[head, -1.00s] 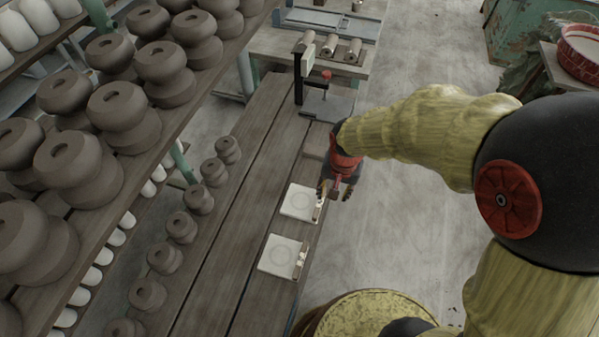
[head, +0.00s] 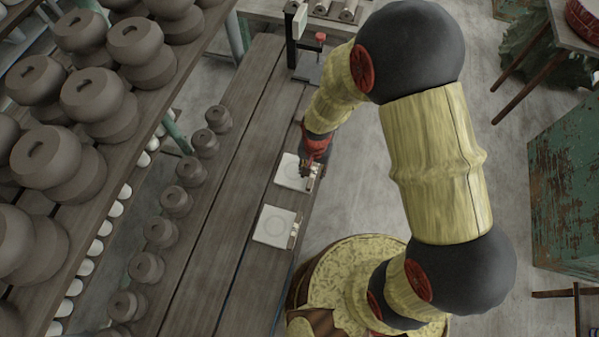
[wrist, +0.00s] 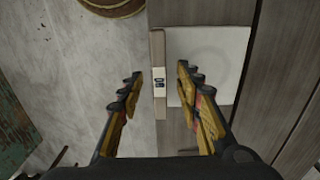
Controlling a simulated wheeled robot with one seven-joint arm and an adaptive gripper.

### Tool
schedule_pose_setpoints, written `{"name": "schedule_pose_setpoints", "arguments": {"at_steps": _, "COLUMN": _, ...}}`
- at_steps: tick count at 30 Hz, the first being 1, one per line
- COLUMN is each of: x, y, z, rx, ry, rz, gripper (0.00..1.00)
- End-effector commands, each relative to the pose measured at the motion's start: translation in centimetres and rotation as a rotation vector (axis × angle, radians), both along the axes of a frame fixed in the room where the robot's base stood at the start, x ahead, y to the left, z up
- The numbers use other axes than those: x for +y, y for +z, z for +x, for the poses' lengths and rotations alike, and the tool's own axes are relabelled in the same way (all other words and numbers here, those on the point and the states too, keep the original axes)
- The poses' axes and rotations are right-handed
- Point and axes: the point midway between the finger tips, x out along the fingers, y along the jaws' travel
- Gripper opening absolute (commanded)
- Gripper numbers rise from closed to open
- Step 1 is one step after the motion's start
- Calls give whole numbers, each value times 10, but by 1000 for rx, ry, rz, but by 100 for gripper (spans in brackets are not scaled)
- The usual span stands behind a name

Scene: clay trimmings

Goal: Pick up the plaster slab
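Two white plaster slabs, square with a faint ring on top, lie flat on the wooden bench in the head view: a farther one (head: 287,174) and a nearer one (head: 272,226). Each has a narrow strip with a small pale piece along its right edge. My gripper (head: 310,172) is at the farther slab's right edge. In the wrist view my gripper (wrist: 160,76) is open, nothing visibly held. Its fingers are on either side of the strip (wrist: 158,105); the right finger overlaps the slab (wrist: 215,52) in the picture, the left one the floor. Contact cannot be told.
The bench (head: 245,130) has a clear middle. A stand with a red knob (head: 309,60) is farther along. A round patterned top (head: 345,262) is at the front.

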Motion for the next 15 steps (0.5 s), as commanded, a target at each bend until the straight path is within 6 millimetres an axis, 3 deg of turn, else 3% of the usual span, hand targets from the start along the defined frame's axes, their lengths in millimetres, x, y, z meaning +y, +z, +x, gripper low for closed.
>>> {"name": "schedule_pose_setpoints", "arguments": {"at_steps": 9, "x": 0, "y": -5, "z": 0, "rx": -1, "ry": 0, "rz": 1, "gripper": 35}}
{"name": "schedule_pose_setpoints", "arguments": {"at_steps": 15, "x": 0, "y": -5, "z": 0, "rx": -1, "ry": 0, "rz": 0, "gripper": 24}}
